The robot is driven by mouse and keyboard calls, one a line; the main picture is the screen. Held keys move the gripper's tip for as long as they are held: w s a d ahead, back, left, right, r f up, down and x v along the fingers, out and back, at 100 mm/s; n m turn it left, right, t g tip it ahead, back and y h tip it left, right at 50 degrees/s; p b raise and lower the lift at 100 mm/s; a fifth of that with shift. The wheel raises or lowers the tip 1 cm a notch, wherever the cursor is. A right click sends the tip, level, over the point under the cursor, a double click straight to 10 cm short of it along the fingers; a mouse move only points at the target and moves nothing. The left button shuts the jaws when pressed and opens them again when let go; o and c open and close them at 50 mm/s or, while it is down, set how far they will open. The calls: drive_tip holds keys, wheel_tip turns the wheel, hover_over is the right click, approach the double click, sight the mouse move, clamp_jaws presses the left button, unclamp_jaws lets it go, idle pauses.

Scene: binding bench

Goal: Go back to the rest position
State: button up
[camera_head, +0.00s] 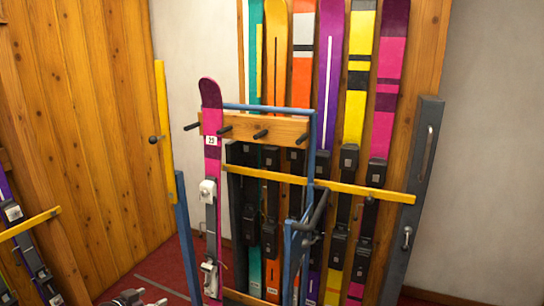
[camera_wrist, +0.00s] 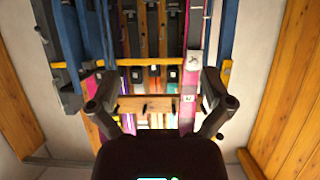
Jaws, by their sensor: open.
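My gripper (camera_wrist: 158,84) is open in the wrist view, its two dark fingers spread wide with nothing between them. Beyond it stands a rack with a wooden peg bar (camera_head: 265,130), which shows between the fingers in the wrist view (camera_wrist: 150,104). A pink ski (camera_head: 211,150) with a white number tag stands upright at the left end of the peg bar. The same ski shows near the right finger in the wrist view (camera_wrist: 189,118). Whether my gripper shows in the head view is unclear; a grey mechanical part is cut off at its bottom edge.
Several colourful skis stand against a wooden panel (camera_head: 427,60) behind the rack. A yellow bar (camera_head: 375,190) crosses before them, and a grey post with handles (camera_head: 414,205) stands right. More skis (camera_head: 28,240) stand at far left. Red floor (camera_head: 165,268) shows left of the rack.

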drive_tip(key=w+d+f+n+g, duration=0.1)
drive_tip(key=w+d+f+g, duration=0.1)
drive_tip(key=d, duration=0.7)
drive_tip(key=w+d+f+g, duration=0.2)
drive_tip(key=d+f+g, duration=0.1)
drive_tip(key=d, duration=0.6)
drive_tip(key=w+d+f+n+g, duration=0.1)
drive_tip(key=w+d+f+g, duration=0.1)
drive_tip(key=d, duration=0.7)
drive_tip(key=s+d+f+n+g+y, duration=0.1)
drive_tip(key=s+d+g+y, duration=0.15)
drive_tip(key=d, duration=0.45)
drive_tip(key=s+d+f+n+g+y, duration=0.1)
drive_tip(key=s+d+f, duration=0.15)
drive_tip(key=d, duration=0.55)
drive_tip(key=s+d+g+y, duration=0.2)
drive_tip(key=s+d, duration=0.1)
drive_tip(key=d, duration=0.4)
wheel_tip(320, 180, up, 19)
drive_tip(key=p, duration=1.9)
drive_tip(key=shift+w+p, duration=0.2)
drive_tip(key=shift+p, duration=0.1)
drive_tip(key=shift+d+t, duration=0.1)
drive_tip(key=shift+t, duration=0.15)
drive_tip(key=shift+c, duration=0.2)
drive_tip(key=c, duration=0.6)
drive_tip(key=shift+o, duration=0.2)
